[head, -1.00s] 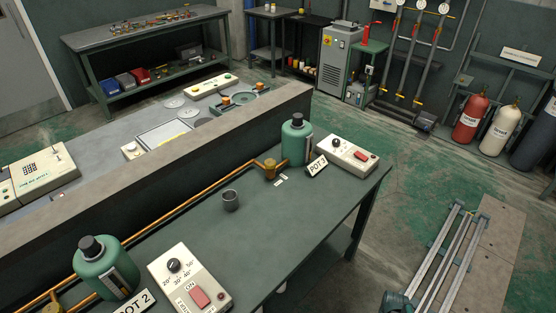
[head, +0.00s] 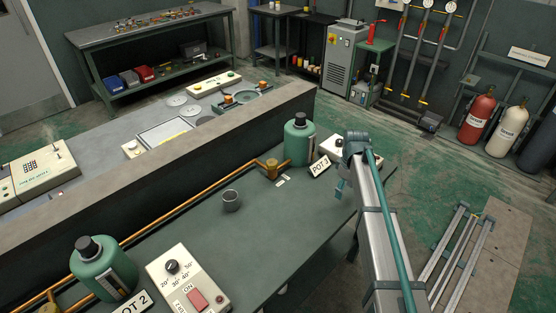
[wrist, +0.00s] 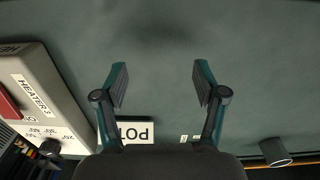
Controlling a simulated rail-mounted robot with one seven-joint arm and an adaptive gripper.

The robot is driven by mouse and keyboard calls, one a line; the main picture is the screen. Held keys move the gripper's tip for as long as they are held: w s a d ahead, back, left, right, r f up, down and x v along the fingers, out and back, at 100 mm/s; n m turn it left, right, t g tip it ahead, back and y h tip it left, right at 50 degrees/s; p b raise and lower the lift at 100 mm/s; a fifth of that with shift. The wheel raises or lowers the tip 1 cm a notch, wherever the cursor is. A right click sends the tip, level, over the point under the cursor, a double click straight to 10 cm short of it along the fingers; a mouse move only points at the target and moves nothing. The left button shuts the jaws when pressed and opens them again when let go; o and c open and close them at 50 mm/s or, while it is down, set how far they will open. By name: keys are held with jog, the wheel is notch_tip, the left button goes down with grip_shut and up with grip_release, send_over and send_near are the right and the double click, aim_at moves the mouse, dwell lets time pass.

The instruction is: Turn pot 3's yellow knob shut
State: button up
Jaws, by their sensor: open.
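Pot 3 (head: 299,142) is a green bottle with a dark cap, standing upright at the far end of the bench. A brass-yellow valve (head: 271,166) sits on the copper pipe just left of it; I cannot tell how its knob is turned. The POT 3 sign (head: 319,166) stands in front of the pot and shows upside down in the wrist view (wrist: 136,132). My gripper (wrist: 160,75) is open and empty above bare bench top, right of the valve in the head view. The knob is not visible in the wrist view.
Heater 3's box (wrist: 42,100) is at the left of the wrist view, partly hidden by my arm in the head view. A grey metal cup (head: 231,200) stands mid-bench. Pot 2 (head: 103,268) and its heater box (head: 188,283) are at the near end. A raised ledge (head: 190,150) runs behind the pipe.

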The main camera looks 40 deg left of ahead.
jog(key=s+a+r+n, duration=0.1)
jog(key=a+r+n, duration=0.15)
jog(key=a, duration=0.55)
jog(key=a+r+n, duration=0.2)
jog(key=a+r, duration=0.2)
jog(key=a, duration=0.4)
notch_tip(320, 180, up, 7)
jog(key=n, duration=0.4)
send_over(272, 162)
notch_tip(272, 162, down, 10)
jog(key=p, duration=0.3)
jog(key=shift+w+a+f, duration=0.1)
jog(key=c, duration=1.2)
